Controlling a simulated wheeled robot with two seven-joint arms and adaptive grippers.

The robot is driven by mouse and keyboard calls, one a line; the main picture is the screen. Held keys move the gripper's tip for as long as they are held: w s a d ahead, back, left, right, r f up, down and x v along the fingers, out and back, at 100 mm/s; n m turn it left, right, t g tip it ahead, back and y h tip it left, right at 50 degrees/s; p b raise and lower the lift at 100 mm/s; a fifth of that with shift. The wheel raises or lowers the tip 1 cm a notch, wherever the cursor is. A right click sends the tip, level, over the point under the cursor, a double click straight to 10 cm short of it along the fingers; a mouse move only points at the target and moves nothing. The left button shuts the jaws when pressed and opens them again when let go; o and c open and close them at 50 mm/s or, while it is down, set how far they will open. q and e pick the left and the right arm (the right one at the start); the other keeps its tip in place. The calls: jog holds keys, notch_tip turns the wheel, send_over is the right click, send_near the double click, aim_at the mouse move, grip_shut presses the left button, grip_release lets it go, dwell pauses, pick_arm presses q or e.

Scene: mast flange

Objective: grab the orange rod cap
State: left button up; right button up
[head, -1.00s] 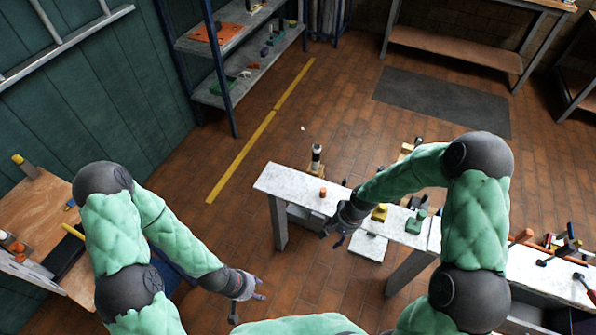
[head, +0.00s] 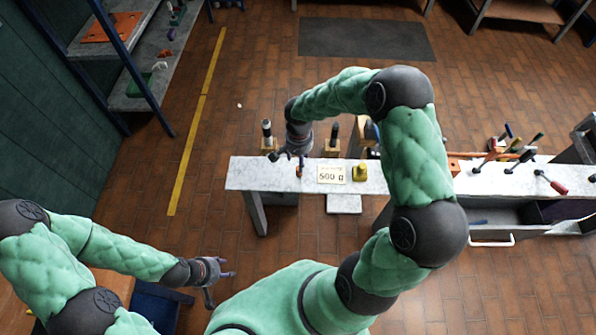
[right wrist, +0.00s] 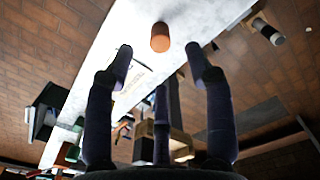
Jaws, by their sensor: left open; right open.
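The orange rod cap (right wrist: 160,37) is a small orange-brown cylinder standing on the pale bench top (right wrist: 187,25). In the right wrist view it is just beyond and between the open fingertips of my right gripper (right wrist: 162,58), with nothing held. In the head view the cap (head: 299,171) shows as a small orange patch, partly hidden by my right gripper (head: 289,157), which is over the bench. My left gripper (head: 222,272) is open and empty, low at the left, away from the bench.
On the bench are a sign (head: 331,175) reading about 500 g and a yellow block (head: 360,172). Dark-topped posts on wooden bases (head: 267,135) stand behind it. Tools (head: 515,150) lie at the right. The bench's left end is clear.

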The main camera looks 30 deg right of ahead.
notch_tip(320, 180, down, 6)
jog(key=shift+r+b, duration=0.15)
jog(key=shift+b, duration=1.1)
jog(key=c, duration=1)
